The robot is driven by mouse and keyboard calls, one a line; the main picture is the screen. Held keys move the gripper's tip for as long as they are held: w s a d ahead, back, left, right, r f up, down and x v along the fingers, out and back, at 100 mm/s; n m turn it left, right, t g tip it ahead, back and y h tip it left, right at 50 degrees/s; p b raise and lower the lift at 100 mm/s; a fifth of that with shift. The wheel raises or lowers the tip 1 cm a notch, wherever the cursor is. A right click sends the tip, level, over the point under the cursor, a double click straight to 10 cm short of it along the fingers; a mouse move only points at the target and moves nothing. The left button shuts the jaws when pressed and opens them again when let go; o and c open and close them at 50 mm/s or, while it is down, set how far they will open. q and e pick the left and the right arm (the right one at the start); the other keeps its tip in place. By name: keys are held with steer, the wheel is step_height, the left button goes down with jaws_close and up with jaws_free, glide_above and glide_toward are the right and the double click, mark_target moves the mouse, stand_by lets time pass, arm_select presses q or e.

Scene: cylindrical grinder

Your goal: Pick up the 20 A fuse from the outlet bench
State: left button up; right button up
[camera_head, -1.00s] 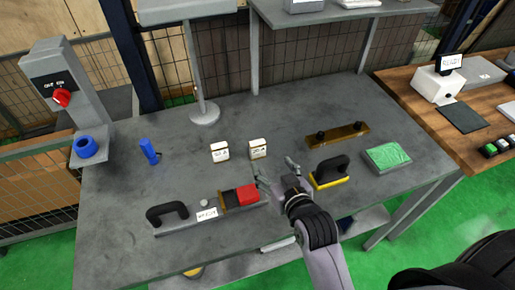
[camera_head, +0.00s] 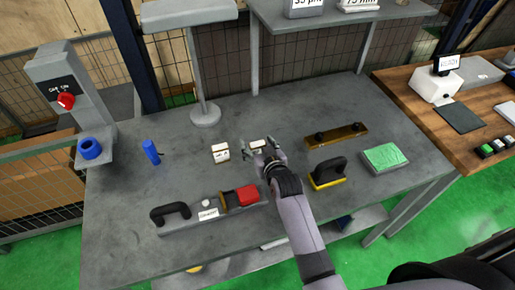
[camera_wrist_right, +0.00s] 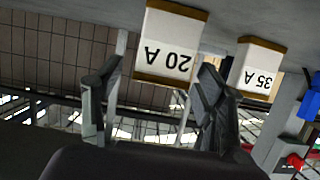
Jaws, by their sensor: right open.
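The 20 A fuse (camera_head: 256,143) is a small white block on the grey outlet bench (camera_head: 130,200). In the right wrist view the fuse (camera_wrist_right: 168,42) appears upside down, with brown ends and the label "20 A". My right gripper (camera_head: 259,148) is open in front of the fuse, partly covering it in the head view. In the wrist view its fingers (camera_wrist_right: 157,80) stand apart, one toward each side of the fuse; contact cannot be told. A similar 35 A fuse (camera_head: 220,153) stands to the left, also in the wrist view (camera_wrist_right: 258,66). My left gripper is out of view.
A grey bar with a black handle (camera_head: 170,211) and a red block (camera_head: 247,194) lies at the front. A blue cylinder (camera_head: 151,152) stands left. A black-handled yellow-edged block (camera_head: 328,172), a brown bar (camera_head: 336,134) and a green pad (camera_head: 385,157) are right. A post (camera_head: 205,110) rises behind.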

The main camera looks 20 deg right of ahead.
steer(key=shift+w+f, duration=0.1)
steer(key=shift+w, duration=0.25)
steer(key=shift+s, duration=0.1)
steer(key=c, duration=1.3)
